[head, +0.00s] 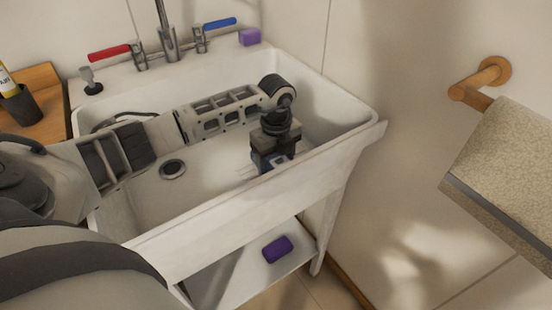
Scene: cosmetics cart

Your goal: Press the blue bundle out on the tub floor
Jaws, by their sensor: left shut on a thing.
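The white tub (215,160) fills the middle of the view, with its drain (173,169) on the floor. My left arm reaches across the tub from the left. My left gripper (268,163) points down inside the tub toward the front right part of its floor. It is shut on the blue bundle (278,160), of which only a small blue patch shows at the fingers. The front wall and the gripper hide the rest, and I cannot tell whether the bundle touches the floor. My right gripper is not in view.
A faucet (167,40) with a red handle (109,52) and a blue handle (220,23) stands at the back. A light purple block (249,37) sits on the back ledge. A dark purple block (277,249) lies on the lower shelf.

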